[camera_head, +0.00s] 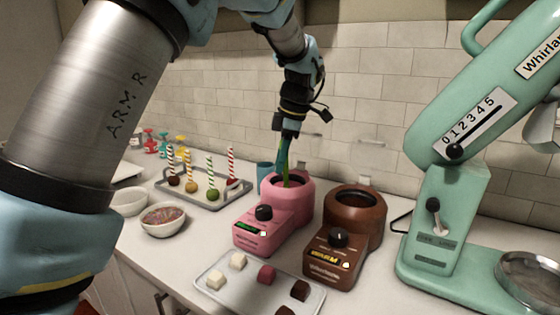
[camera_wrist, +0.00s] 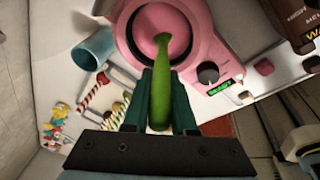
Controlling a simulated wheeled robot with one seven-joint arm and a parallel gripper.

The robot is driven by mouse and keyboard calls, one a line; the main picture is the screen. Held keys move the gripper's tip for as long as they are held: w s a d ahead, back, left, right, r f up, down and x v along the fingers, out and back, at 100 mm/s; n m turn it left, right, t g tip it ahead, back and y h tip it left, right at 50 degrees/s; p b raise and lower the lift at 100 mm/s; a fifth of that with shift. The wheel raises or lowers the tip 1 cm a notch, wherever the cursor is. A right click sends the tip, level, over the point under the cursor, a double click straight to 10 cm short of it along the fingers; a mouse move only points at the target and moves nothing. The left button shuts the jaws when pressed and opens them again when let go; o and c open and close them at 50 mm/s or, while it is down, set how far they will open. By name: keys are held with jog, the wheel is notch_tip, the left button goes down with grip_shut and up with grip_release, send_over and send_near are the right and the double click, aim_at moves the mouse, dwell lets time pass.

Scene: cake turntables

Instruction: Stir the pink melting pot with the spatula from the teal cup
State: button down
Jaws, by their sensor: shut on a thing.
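The pink melting pot (camera_head: 276,219) stands on the counter, its round bowl at the back and its control box with a black knob in front. My gripper (camera_head: 285,140) is above the pot, pointing down, shut on a green spatula (camera_wrist: 159,95). The spatula's lower end reaches inside the pot's bowl, over pink contents; in the wrist view the pot (camera_wrist: 199,22) lies straight ahead of the fingers. The teal cup (camera_head: 264,174) stands just behind and left of the pot. It also shows in the wrist view (camera_wrist: 92,54), lying to the left, with no spatula seen in it.
A brown melting pot (camera_head: 352,212) stands close at right. A tray with cubes (camera_head: 226,284) lies in front. A tray of striped cake-pop sticks (camera_head: 236,193), bowls (camera_head: 163,222) and small bottles are at left. A large teal mixer (camera_head: 440,217) fills the right side.

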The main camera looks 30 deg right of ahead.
aim_at(281, 141)
jog(key=shift+r, duration=0.15)
jog(key=shift+r+p, duration=1.95)
jog(key=shift+r, duration=0.7)
